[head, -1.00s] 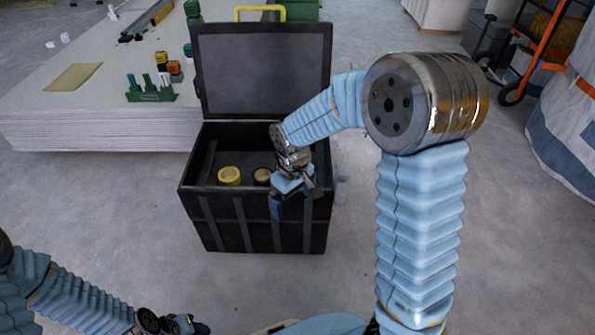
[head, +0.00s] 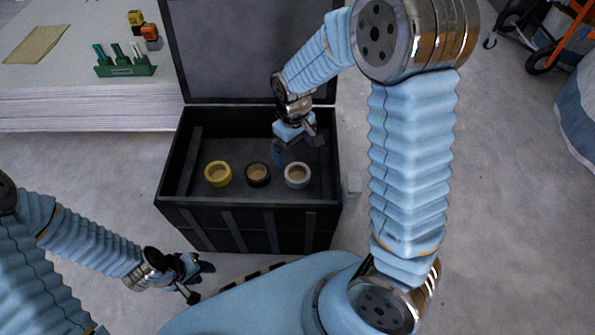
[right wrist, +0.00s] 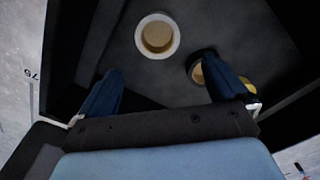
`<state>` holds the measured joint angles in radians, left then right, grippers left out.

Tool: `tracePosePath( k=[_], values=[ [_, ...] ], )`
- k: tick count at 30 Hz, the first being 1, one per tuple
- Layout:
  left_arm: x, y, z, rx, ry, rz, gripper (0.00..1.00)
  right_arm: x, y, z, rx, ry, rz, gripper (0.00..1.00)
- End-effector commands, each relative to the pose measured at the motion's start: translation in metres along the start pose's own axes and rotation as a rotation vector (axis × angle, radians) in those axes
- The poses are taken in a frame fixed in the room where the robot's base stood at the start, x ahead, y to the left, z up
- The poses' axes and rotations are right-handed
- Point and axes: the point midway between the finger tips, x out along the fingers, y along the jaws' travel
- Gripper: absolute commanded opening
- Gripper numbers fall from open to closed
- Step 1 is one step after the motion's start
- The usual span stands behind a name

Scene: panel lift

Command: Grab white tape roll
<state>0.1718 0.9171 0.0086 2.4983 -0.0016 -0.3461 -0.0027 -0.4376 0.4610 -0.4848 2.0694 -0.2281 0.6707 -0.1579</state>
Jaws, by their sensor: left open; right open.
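The white tape roll (head: 297,175) lies in the open black box, at the right end of a row of rolls. It also shows in the right wrist view (right wrist: 157,36), whole and beyond the fingers. My right gripper (head: 296,150) is open and empty, over the box, above and behind the white roll in the head view. In the right wrist view its two fingers (right wrist: 158,92) are spread wide with nothing between them. My left gripper (head: 200,281) is open and empty, outside the box at its front left.
A black roll (head: 257,174) and a yellow roll (head: 218,173) sit left of the white one. The box's walls (head: 240,215) and raised lid (head: 240,50) surround the space. A stack of boards (head: 80,105) with a green holder (head: 124,68) stands at the left.

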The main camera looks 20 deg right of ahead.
Motion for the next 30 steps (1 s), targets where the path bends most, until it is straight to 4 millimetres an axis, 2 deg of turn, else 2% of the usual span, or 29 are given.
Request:
tracePosePath(
  k=[1, 3, 11, 18, 27, 28, 30],
  values=[
    [0.006, -0.002, 0.0, 0.0, -0.001, 0.001, 0.4, 0.015, 0.0, 0.001, 0.0, -0.004, 0.001, 1.0],
    [0.009, -0.002, 0.001, 0.0, -0.002, 0.002, 0.4, 0.027, 0.0, 0.001, -0.001, -0.003, 0.001, 1.0],
    [0.014, -0.004, 0.001, 0.001, -0.003, 0.003, 0.4, 0.051, 0.001, 0.001, 0.001, -0.002, 0.0, 1.0],
    [0.026, -0.008, 0.0, 0.001, 0.0, 0.003, 0.4, 0.089, 0.003, 0.003, 0.0, -0.002, 0.001, 1.0],
    [0.027, -0.008, 0.0, 0.001, 0.001, 0.003, 0.4, 0.095, 0.003, 0.003, -0.001, 0.001, 0.001, 1.0],
    [0.027, -0.008, 0.0, 0.001, 0.001, 0.003, 0.4, 0.095, 0.003, 0.003, -0.001, 0.001, 0.001, 0.98],
    [0.027, -0.008, 0.0, 0.001, 0.001, 0.003, 0.4, 0.095, 0.003, 0.003, -0.001, 0.001, 0.001, 0.88]
  ],
)
